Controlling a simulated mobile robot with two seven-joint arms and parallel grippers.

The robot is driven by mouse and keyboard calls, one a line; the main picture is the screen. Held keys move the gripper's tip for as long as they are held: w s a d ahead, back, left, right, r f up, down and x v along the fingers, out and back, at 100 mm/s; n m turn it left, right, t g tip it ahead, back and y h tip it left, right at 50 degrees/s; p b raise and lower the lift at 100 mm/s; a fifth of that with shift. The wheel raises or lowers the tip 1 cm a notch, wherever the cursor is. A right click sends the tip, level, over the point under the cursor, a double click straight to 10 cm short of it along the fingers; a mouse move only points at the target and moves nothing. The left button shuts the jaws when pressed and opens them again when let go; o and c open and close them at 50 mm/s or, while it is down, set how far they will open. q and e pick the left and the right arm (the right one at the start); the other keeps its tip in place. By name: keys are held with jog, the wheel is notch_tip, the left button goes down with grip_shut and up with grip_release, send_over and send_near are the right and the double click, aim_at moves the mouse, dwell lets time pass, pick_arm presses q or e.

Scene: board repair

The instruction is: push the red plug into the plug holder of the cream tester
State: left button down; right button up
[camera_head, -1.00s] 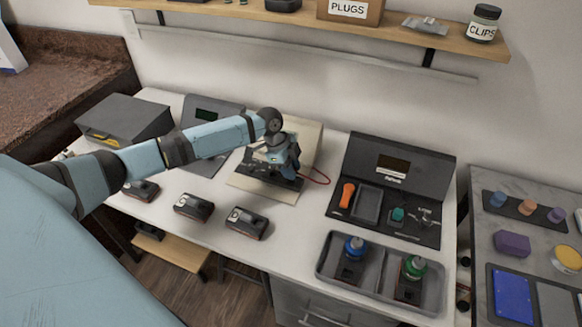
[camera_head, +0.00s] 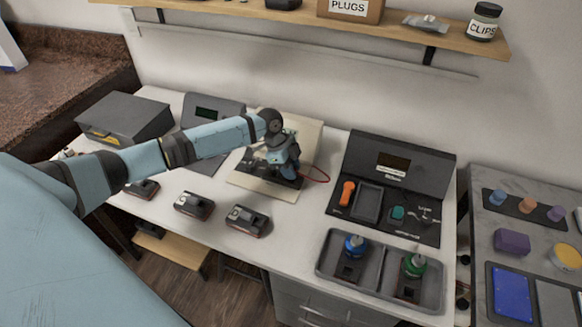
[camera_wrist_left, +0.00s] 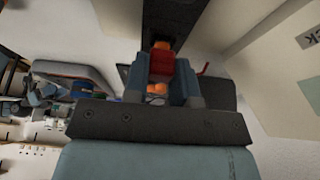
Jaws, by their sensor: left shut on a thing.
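The cream tester (camera_head: 307,138) stands upright at the back middle of the white table, with a dark part low on its front. My left gripper (camera_head: 289,169) is in front of it, pointing down at that dark part. In the left wrist view, my left gripper (camera_wrist_left: 164,80) is shut on the red plug (camera_wrist_left: 163,62), with orange parts showing above and below the red. A red cable (camera_head: 318,173) loops out to the right of the gripper. The plug holder is hidden behind my gripper and wrist, so I cannot tell whether the plug touches it. My right gripper is out of view.
Several black battery-like blocks (camera_head: 247,220) lie along the table front. An open black case (camera_head: 400,163) stands to the right. A grey tray (camera_head: 320,262) with blue-capped and green-capped bottles is in front of it. A shelf (camera_head: 300,16) runs above.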

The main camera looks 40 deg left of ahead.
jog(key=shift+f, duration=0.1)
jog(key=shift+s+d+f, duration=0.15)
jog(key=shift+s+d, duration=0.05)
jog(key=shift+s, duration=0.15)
pick_arm(q)
jog(key=shift+f, duration=0.1)
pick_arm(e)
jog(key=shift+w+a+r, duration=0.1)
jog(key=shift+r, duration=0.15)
pick_arm(q)
jog(key=shift+f, duration=0.1)
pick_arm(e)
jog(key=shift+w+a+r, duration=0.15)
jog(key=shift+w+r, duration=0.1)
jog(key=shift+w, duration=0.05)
pick_arm(q)
jog(key=shift+f, duration=0.2)
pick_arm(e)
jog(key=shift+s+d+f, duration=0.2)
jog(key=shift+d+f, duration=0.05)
pick_arm(q)
jog(key=shift+f, duration=0.2)
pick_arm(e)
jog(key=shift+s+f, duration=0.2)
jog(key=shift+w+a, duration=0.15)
